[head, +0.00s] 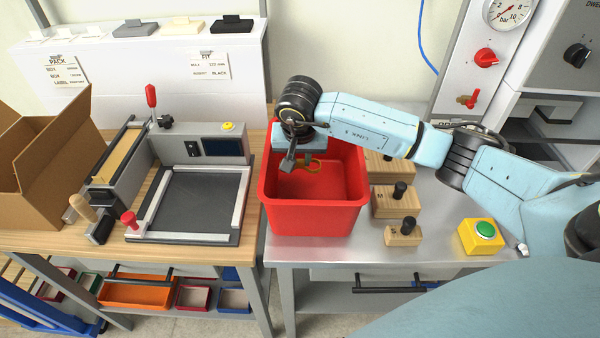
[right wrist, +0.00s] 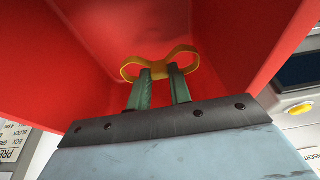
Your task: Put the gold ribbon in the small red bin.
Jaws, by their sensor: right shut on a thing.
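The gold ribbon (head: 312,168) is a small bow with two loops. It also shows in the right wrist view (right wrist: 128,70), at the tips of the two fingers. My right gripper (head: 300,165) reaches down over the small red bin (head: 315,218) and is shut on the ribbon. In the right wrist view the fingers (right wrist: 161,75) point into the bin, with its red walls (right wrist: 75,60) around them. The ribbon is within the bin's opening; I cannot tell whether it touches the floor. My left gripper is out of view.
The bin stands at the left end of a grey metal table. Wooden blocks with black knobs (head: 397,201) and a green button on a yellow box (head: 482,235) are to its right. A box-forming fixture (head: 190,195) and an open cardboard box (head: 45,155) are to its left.

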